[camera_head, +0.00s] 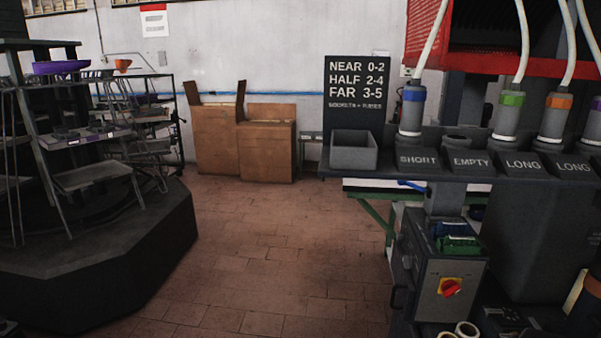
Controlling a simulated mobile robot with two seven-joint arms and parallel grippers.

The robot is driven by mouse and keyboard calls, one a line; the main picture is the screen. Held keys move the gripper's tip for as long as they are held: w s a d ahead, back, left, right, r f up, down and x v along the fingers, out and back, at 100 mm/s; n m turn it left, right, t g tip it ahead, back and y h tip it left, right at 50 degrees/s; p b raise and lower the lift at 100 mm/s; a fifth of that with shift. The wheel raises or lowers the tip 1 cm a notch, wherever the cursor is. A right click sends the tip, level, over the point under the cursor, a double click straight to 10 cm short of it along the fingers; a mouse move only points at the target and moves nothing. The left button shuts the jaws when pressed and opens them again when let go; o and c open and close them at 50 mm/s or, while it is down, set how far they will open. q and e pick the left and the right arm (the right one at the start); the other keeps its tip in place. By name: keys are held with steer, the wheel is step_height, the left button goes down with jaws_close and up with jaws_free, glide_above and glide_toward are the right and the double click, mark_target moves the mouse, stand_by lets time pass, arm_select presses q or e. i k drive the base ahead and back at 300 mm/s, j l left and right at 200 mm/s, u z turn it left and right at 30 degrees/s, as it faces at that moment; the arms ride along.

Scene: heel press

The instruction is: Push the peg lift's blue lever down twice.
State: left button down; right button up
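A small blue bar (413,186) shows just under the front edge of a dark shelf, left of a grey cylinder. It may be the blue lever, but most of it is hidden and I cannot tell for sure. No part clearly shows as the peg lift. Neither of my grippers is in view.
The dark shelf (362,178) at right carries a grey bin (354,151) and labelled holders with hoses. A grey control box (444,285) with a red knob (451,287) stands below. A dark rack platform (105,265) is at left. Tiled floor (270,240) between is clear.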

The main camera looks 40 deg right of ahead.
mark_target(400, 183)
steer(key=i+j+z, duration=0.25)
steer(key=i, duration=0.2)
steer(key=i+j+z, duration=0.2)
steer(key=i, duration=0.2)
steer(key=i+j+z, duration=0.25)
steer(key=i, duration=0.2)
steer(key=i+l+z, duration=0.1)
steer(key=z, duration=0.35)
steer(key=i+z, duration=0.25)
steer(key=z, duration=0.15)
steer(key=i+j+z, duration=0.1)
steer(key=z, duration=0.35)
steer(key=i+j+z, duration=0.1)
steer(key=i+z, duration=0.15)
steer(key=z, duration=0.15)
steer(key=i+z, duration=0.4)
steer(key=i+j+z, duration=0.1)
steer(key=z, duration=0.3)
steer(key=i+j+z, duration=0.25)
steer(key=z, duration=0.15)
steer(key=i+j+z, duration=0.25)
steer(key=z, duration=0.15)
